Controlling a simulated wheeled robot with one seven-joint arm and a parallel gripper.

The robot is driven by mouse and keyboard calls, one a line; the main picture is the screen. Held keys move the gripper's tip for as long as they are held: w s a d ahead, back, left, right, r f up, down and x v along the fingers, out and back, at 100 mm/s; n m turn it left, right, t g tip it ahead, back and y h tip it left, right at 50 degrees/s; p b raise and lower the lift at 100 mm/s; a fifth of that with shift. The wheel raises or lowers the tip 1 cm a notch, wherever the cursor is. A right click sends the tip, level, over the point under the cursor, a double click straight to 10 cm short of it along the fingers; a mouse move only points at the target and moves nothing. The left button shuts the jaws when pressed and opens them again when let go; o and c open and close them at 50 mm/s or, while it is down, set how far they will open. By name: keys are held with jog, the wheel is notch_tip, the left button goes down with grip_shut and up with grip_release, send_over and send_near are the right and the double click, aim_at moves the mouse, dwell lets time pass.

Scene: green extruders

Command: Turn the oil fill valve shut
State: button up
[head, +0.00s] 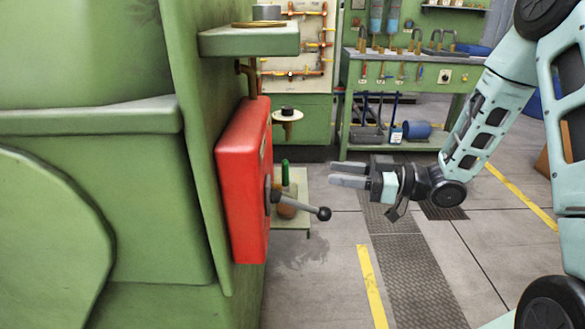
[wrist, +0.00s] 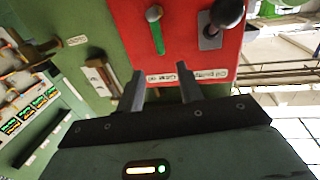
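A red box (head: 240,180) is fixed to the side of the green machine in the head view. It fills the top of the wrist view (wrist: 180,45). A lever with a green handle (wrist: 156,30) is on its face, and also shows in the head view (head: 285,172). Beside it is a grey lever with a black ball knob (head: 323,213), also in the wrist view (wrist: 228,12). My gripper (head: 345,174) is open and empty, right of the box, touching neither lever.
The green machine (head: 90,190) fills the left side, with a shelf (head: 250,40) jutting above the red box. A green workbench (head: 405,62) with tools stands at the back. Floor around the grating (head: 410,270) is clear.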

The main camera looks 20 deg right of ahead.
aim_at(285, 175)
jog(key=x, duration=1.1)
grip_shut()
